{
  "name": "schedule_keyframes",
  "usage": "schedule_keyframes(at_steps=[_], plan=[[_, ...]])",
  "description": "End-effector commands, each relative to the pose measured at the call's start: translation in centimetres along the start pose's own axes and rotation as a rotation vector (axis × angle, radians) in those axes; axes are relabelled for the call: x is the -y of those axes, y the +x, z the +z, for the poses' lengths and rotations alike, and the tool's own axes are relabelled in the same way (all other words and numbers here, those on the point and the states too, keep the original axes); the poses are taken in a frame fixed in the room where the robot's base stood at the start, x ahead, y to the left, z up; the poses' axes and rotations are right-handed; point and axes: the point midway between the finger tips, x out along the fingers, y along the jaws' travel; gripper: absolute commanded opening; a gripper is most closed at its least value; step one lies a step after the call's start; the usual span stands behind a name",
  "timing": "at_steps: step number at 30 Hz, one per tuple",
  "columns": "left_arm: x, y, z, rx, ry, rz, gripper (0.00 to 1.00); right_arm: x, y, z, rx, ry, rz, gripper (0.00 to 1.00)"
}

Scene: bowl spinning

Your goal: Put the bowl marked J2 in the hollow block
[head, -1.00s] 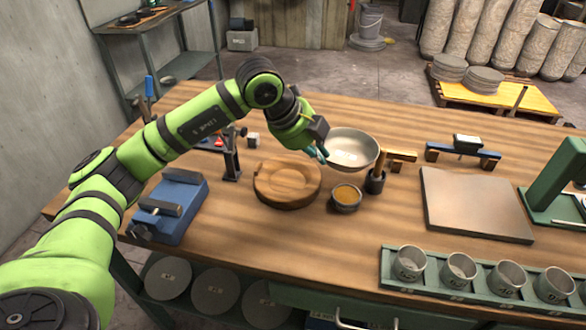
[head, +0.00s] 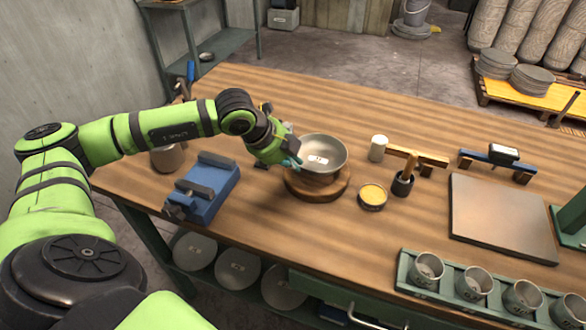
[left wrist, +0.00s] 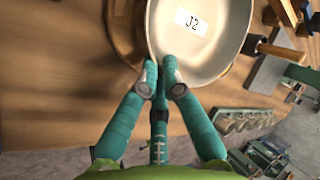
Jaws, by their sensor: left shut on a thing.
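The bowl marked J2 (head: 322,148) is a shallow metal bowl with a white label inside. In the head view it appears over the round wooden hollow block (head: 318,191), covering its hollow. I cannot tell whether it rests on the block or hangs just above it. My left gripper (head: 291,163) is shut on the bowl's left rim. In the left wrist view the two teal fingertips (left wrist: 160,82) pinch the near rim of the bowl (left wrist: 215,45), and the J2 label shows clearly. Part of the block (left wrist: 122,35) shows beside the bowl. My right gripper is not in view.
A small tin with yellow contents (head: 372,196) stands right of the block, by a mallet in a dark holder (head: 402,185). A white cylinder (head: 378,148) stands behind them. A blue vise (head: 207,190) is at left. A rack of metal cups (head: 475,285) lies at front right.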

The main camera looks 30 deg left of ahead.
Motion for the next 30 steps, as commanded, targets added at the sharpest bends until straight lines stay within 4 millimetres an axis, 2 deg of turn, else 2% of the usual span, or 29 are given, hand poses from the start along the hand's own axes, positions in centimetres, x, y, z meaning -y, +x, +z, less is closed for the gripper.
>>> schedule_keyframes(at_steps=[5,10,14,15,16,26,30], plan=[[-1.4,2.0,-0.1,-0.002,-0.002,0.004,0.00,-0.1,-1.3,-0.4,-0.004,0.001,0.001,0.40],[-2.1,3.2,0.0,0.000,-0.001,0.002,0.00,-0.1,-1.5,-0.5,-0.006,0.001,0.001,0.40],[-2.1,3.2,0.0,0.000,-0.001,0.002,0.00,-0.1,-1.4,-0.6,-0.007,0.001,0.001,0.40],[-2.2,3.3,0.0,-0.001,-0.001,0.003,0.11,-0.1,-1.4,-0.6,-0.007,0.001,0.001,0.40],[-2.2,3.3,0.0,-0.001,-0.001,0.004,0.17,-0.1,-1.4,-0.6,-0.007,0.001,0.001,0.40],[-2.1,3.1,0.0,0.000,-0.001,0.003,0.17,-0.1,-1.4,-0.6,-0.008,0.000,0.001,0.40],[-2.1,2.0,0.1,0.001,-0.001,0.001,0.17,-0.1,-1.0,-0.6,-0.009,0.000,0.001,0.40]])
